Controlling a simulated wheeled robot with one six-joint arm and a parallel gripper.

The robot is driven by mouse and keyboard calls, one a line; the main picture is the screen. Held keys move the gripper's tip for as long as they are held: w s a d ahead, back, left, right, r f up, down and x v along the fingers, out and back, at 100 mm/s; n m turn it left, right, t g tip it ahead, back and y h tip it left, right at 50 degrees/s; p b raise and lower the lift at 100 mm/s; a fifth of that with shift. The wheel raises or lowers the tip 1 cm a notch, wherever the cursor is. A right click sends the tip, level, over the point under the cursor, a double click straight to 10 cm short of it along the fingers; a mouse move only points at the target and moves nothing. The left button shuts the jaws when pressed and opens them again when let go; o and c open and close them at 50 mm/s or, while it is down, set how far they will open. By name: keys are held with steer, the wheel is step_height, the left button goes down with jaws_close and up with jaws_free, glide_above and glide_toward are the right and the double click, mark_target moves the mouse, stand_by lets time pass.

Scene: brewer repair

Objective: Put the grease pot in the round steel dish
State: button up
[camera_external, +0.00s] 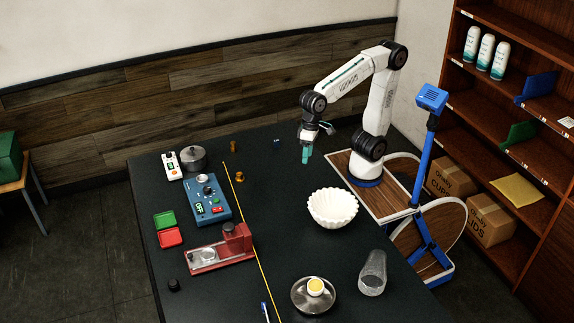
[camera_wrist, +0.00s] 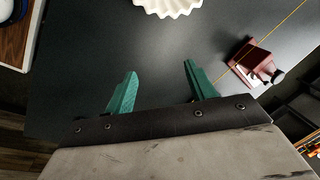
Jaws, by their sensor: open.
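The grease pot (camera_external: 315,287), a small white pot with yellow contents, sits upright in the round steel dish (camera_external: 299,304) at the front of the table in the external view. My gripper (camera_external: 306,155) is far from both, raised above the back part of the table near my arm's base. Its teal fingers are apart with nothing between them, as the wrist view also shows (camera_wrist: 161,70). The pot and dish are not in the wrist view.
A white fluted bowl (camera_external: 332,208) stands between my gripper and the dish. A clear tumbler (camera_external: 373,274) stands right of the dish. A red press-like device (camera_external: 219,249) and a blue meter (camera_external: 206,199) are left of the yellow line.

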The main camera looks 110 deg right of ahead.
steer(key=w+a+m+y, duration=0.1)
steer(key=w+a+m, duration=0.2)
steer(key=w+a, duration=0.5)
steer(key=m+y, duration=0.2)
steer(key=m, duration=0.8)
glide_toward(315, 284)
steer(key=shift+m+g, duration=0.3)
steer(key=shift+g, duration=0.1)
steer(key=x, duration=0.8)
steer(key=shift+w+a+f, duration=0.25)
steer(key=shift+w, duration=0.1)
steer(key=c, duration=0.8)
